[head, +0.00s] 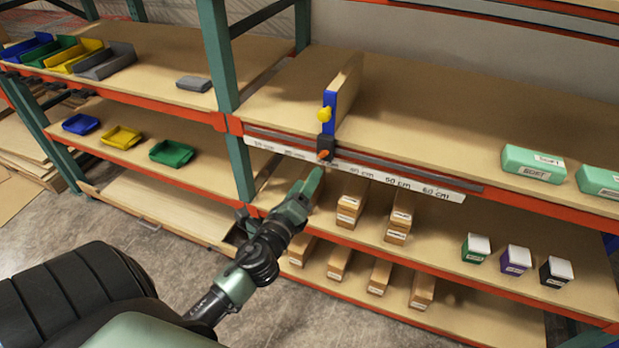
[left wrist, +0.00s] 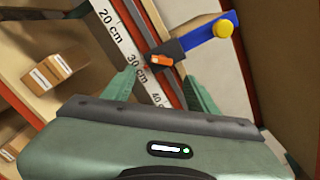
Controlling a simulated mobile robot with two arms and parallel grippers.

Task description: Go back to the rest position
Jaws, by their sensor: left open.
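My left gripper (head: 312,183) is in front of the shelf rack in the head view, below the ruler strip (head: 355,170). In the left wrist view its two green fingers are spread with nothing between them (left wrist: 162,88). Just beyond the fingertips is the black slider block with an orange pointer (head: 325,148), near the 30 cm mark; it also shows in the left wrist view (left wrist: 165,58). A blue bracket (head: 329,107) with a yellow knob (head: 324,115) stands above it, fixed to a wooden divider (head: 349,88). My right gripper is not seen.
Green boxes (head: 533,163) stand on the upper shelf at right. Several cardboard boxes (head: 349,208) and small coloured boxes (head: 515,260) stand below. Coloured bins (head: 123,137) are on the left shelves. A green rack post (head: 218,60) rises left of my gripper. Bare floor (head: 300,318) lies in front.

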